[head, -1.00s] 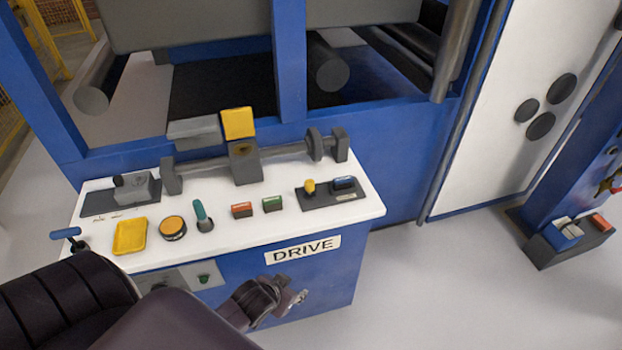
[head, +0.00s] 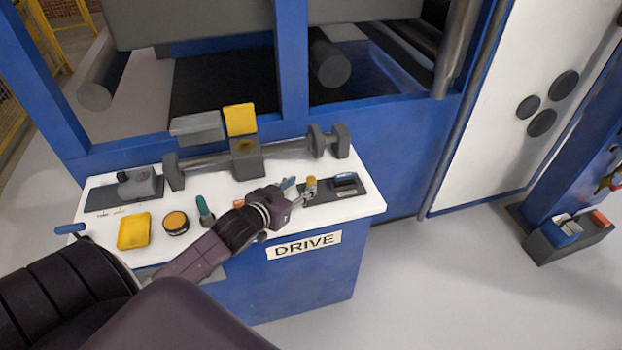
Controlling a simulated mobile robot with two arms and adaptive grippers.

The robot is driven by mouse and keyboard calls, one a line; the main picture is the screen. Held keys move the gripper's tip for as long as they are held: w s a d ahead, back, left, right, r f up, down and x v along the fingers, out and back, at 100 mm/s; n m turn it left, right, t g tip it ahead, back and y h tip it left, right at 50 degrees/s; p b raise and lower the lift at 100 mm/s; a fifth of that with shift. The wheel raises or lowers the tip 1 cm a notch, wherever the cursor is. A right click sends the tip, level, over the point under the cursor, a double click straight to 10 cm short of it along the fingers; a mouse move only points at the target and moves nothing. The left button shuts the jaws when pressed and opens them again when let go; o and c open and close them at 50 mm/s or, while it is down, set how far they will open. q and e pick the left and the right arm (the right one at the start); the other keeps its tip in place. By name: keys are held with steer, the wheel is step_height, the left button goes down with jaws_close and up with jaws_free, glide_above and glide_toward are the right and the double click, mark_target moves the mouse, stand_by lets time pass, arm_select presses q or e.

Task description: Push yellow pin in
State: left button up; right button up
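The yellow pin (head: 311,181) stands upright on a dark plate (head: 350,195) at the right end of the white control panel, left of a blue-topped part. My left gripper (head: 299,188) is over the panel just left of the pin. Its fingers look spread apart, with one fingertip close to the pin's lower part. I cannot tell whether it touches. Nothing shows held between the fingers. My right gripper is not in view.
A yellow tray (head: 134,231), an orange round button (head: 176,222) and a green lever (head: 205,210) are on the panel left of my forearm. A grey shaft assembly (head: 290,150) runs behind. The blue machine frame stands beyond it.

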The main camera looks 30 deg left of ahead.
mark_target(310, 180)
arm_select(q)
steer(key=x, duration=0.7)
steer(key=shift+d+f, duration=0.1)
jaws_close()
